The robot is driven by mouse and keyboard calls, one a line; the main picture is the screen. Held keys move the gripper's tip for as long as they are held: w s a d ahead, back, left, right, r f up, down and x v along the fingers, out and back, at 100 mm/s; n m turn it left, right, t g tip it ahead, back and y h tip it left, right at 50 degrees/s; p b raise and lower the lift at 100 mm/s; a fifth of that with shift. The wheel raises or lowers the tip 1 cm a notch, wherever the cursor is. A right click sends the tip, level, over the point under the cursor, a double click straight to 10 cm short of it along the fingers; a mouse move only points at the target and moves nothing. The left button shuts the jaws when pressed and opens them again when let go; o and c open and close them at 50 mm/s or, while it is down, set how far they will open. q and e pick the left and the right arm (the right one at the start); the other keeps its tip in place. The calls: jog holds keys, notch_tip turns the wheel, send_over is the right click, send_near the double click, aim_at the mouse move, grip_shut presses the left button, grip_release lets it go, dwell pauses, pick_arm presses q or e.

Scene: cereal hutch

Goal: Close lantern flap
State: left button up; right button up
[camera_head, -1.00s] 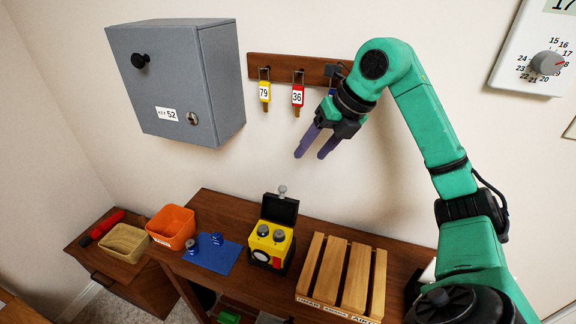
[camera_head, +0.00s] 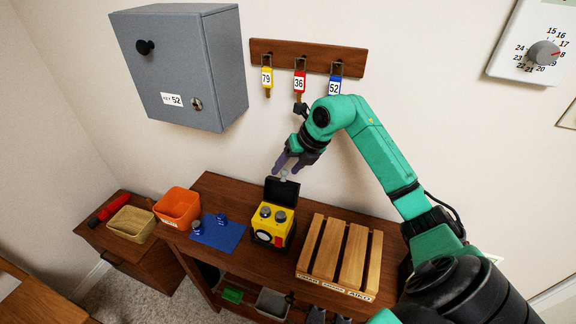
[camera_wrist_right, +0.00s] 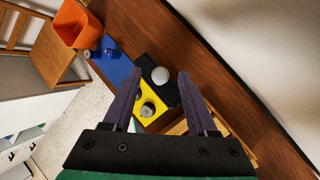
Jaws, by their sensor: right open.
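The lantern (camera_head: 271,226) is a yellow box with two grey round knobs on top; it stands on the wooden table. Its black flap (camera_head: 282,191) stands up, open, at the back, with a small grey knob at its top edge. My right gripper (camera_head: 284,171) is open and empty, right above the flap by its knob. In the right wrist view the gripper (camera_wrist_right: 153,88) has its purple fingers on either side of the flap's round knob (camera_wrist_right: 160,75), with the yellow lantern body (camera_wrist_right: 152,108) below. I cannot tell whether the fingers touch the flap. My left gripper is not in view.
A wooden slatted rack (camera_head: 340,252) stands right of the lantern. A blue mat (camera_head: 222,237) with small blue items and an orange bin (camera_head: 178,206) lie left. A grey cabinet (camera_head: 180,70) and key rack (camera_head: 308,57) hang on the wall above.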

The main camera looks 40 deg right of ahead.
grip_shut()
dwell(1.3)
